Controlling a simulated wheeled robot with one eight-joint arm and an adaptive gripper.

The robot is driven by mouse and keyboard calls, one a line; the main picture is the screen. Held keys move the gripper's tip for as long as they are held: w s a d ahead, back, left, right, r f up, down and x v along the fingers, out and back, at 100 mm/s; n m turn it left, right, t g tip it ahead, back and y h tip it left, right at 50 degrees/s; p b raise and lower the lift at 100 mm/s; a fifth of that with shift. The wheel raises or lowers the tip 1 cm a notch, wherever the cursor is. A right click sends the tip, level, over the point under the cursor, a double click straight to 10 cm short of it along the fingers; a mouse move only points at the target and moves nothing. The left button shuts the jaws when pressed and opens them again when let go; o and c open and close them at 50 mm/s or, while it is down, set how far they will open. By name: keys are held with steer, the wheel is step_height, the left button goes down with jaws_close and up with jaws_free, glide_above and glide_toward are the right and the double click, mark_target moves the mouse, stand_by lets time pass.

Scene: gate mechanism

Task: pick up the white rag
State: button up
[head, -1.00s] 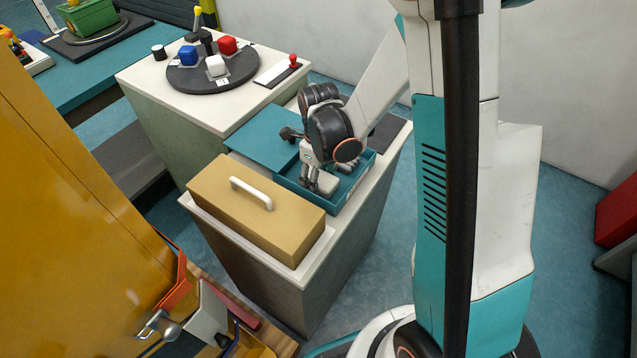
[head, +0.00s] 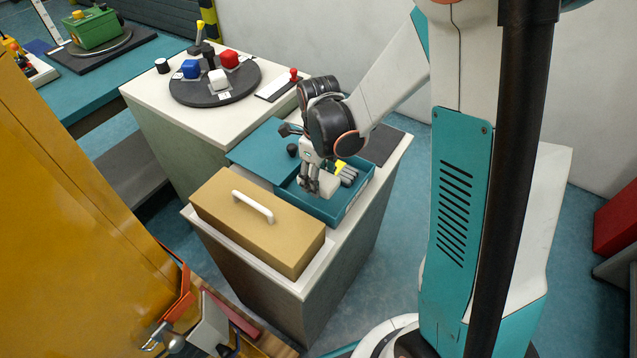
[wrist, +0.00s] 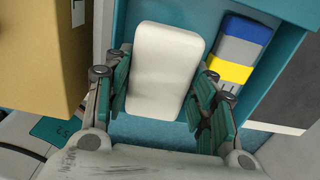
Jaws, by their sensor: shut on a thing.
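The white rag (wrist: 167,62) is a folded, pale, rounded pad between my finger pads in the wrist view. My gripper (wrist: 160,92) is shut on it, one finger along each long side. In the head view my gripper (head: 318,190) points down at the open teal tray (head: 340,214) on the white-topped cabinet. The rag is mostly hidden by the fingers there. I cannot tell whether it still touches the tray floor.
A tan box with a white handle (head: 245,222) stands close to the tray's left. A teal lid (head: 262,150) and a small black knob (head: 292,150) are behind. A dark turntable with coloured blocks (head: 215,92) is farther back.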

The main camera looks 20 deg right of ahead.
step_height(320, 180, up, 14)
steer(key=p, duration=0.4)
steer(key=shift+r, duration=0.2)
steer(key=o, duration=0.4)
steer(key=c, duration=0.3)
